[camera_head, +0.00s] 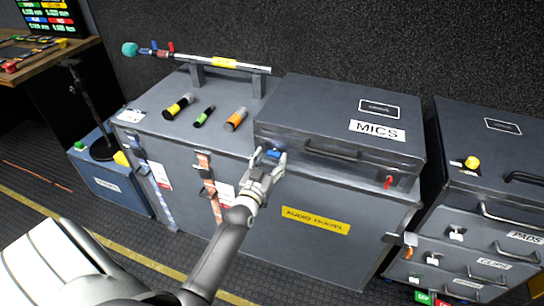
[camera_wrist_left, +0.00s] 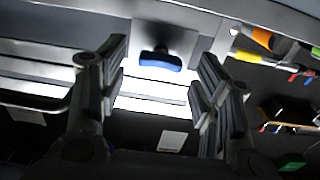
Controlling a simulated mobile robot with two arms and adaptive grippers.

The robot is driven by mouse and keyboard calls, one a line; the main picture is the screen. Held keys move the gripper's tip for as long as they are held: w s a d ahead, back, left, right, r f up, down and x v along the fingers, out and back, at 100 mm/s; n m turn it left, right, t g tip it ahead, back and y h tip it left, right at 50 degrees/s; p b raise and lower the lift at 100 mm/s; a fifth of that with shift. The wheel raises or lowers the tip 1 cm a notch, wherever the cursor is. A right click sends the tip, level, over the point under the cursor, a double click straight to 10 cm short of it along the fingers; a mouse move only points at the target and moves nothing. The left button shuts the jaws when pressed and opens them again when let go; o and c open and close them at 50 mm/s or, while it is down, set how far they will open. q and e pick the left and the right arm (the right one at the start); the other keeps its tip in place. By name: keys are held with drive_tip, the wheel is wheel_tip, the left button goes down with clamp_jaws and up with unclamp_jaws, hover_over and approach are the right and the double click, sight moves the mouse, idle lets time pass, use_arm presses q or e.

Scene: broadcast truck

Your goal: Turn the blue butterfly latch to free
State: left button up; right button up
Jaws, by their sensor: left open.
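The blue butterfly latch (camera_head: 273,153) sits on the front left of the grey MICS case (camera_head: 330,109). My left gripper (camera_head: 268,160) is at the latch, its fingers around or just in front of it. In the left wrist view the blue latch (camera_wrist_left: 160,61) lies crosswise on a pale plate, between and beyond the two fingers of the open left gripper (camera_wrist_left: 158,82). I see a gap between each finger and the latch there. A red latch (camera_head: 389,181) is on the right of the same case front. My right gripper is in neither view.
The MICS case stands on a larger grey trunk (camera_head: 316,221) marked AUDIO TRAVEL. Several coloured microphones lie on the trunk top, with a boom pole (camera_head: 205,59) behind. A drawer case (camera_head: 487,190) stands to the right. A blue box (camera_head: 108,178) stands on the left floor.

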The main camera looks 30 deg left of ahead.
use_arm(q)
drive_tip(key=shift+x, duration=0.9)
drive_tip(key=c, duration=1)
